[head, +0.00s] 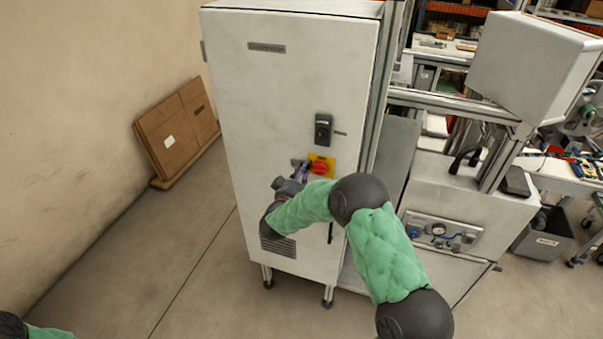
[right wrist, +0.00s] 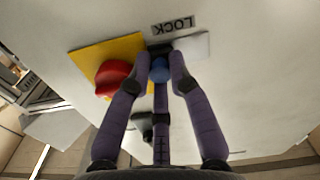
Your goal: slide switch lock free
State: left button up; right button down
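The white cabinet (head: 290,90) carries a yellow plate with a red switch knob (head: 319,168), which also shows in the right wrist view (right wrist: 113,80). Right of it in the wrist view is a LOCK label (right wrist: 174,24) above a pale plate (right wrist: 192,46) and a dark piece. A small blue knob (right wrist: 160,70) sits just below the dark piece. My right gripper (head: 299,165), with purple fingers, is at the cabinet front just left of the yellow plate. Its fingertips (right wrist: 164,64) close around the blue knob, which hides part of the lock. My left gripper is out of view.
A black handle (head: 323,129) stands out above the switch. A dark protrusion (right wrist: 144,124) shows below the red knob in the wrist view. Flattened cardboard (head: 176,130) leans on the left wall. A machine with gauges (head: 440,233) stands right. Floor left is clear.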

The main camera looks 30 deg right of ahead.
jog(key=shift+w+a+r+b, duration=0.15)
jog(key=shift+w+a+b, duration=0.15)
jog(key=shift+w+a, duration=0.65)
jog(key=shift+d, duration=0.15)
jog(key=c, duration=1.2)
grip_release()
jog(key=shift+w, duration=0.1)
jog(key=shift+o, duration=0.3)
jog(key=shift+a, duration=0.2)
jog(key=v, duration=1.2)
